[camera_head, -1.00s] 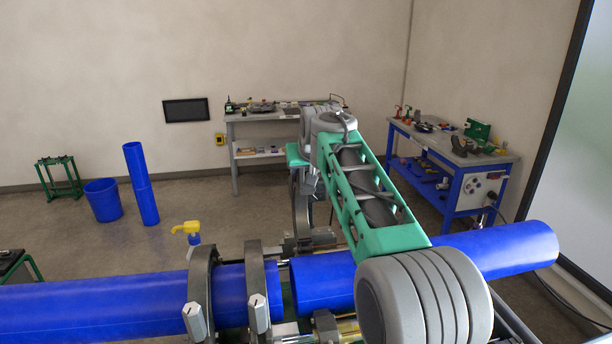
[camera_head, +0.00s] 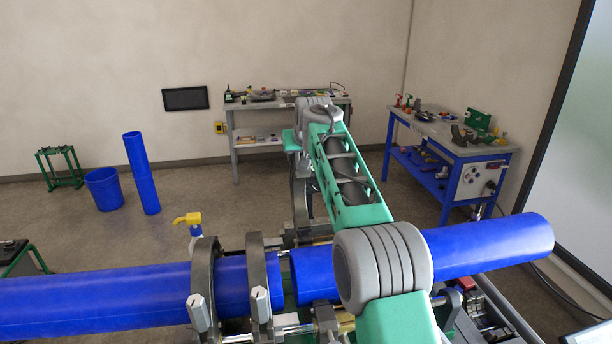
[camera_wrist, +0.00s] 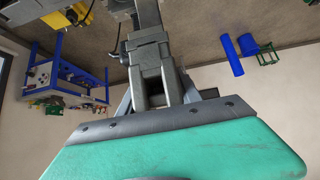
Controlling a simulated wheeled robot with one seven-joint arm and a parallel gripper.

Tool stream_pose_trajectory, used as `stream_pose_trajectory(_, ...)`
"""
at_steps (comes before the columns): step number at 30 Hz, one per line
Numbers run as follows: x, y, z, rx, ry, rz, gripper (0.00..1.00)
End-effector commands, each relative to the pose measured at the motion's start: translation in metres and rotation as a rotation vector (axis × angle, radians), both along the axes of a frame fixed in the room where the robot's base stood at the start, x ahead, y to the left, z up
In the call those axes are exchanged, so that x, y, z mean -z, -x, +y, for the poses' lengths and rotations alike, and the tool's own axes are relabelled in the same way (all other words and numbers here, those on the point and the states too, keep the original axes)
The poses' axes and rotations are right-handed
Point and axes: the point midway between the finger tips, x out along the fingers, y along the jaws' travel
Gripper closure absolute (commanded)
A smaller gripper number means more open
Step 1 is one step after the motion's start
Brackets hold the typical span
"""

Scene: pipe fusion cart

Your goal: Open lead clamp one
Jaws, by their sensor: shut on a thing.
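In the head view, a dark grey curved clamp half (camera_head: 301,203) stands raised behind the blue pipes, partly hidden by my arm. In the wrist view, my gripper (camera_wrist: 149,48) is shut on the end of a dark grey bar (camera_wrist: 147,14), which seems to be this clamp half. Two more clamps, a left one (camera_head: 205,262) and a right one (camera_head: 257,265), stand closed around the left blue pipe (camera_head: 95,300). The right blue pipe (camera_head: 480,245) runs beneath my arm, with no closed clamp seen around it.
A yellow-topped spray bottle (camera_head: 188,220) stands behind the left pipe. A grey workbench (camera_head: 232,130) and a blue workbench (camera_head: 455,185) are at the back.

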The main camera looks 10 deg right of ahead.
Motion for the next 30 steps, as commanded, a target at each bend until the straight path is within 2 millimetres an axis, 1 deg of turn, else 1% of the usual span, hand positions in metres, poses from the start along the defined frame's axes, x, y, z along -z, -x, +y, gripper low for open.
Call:
stream_pose_trajectory(1, 0.006, -0.002, 0.0, 0.0, 0.0, 0.009, 0.92)
stream_pose_trajectory(10, 0.009, -0.004, 0.0, 0.0, 0.0, 0.013, 0.91)
stream_pose_trajectory(18, 0.017, -0.03, 0.0, 0.0, 0.0, 0.013, 0.92)
stream_pose_trajectory(26, 0.019, -0.032, 0.0, 0.0, 0.0, 0.016, 0.91)
stream_pose_trajectory(27, 0.019, -0.032, 0.0, 0.0, 0.0, 0.016, 0.57)
stream_pose_trajectory(30, 0.017, -0.032, 0.0, 0.0, 0.0, 0.013, 0.48)
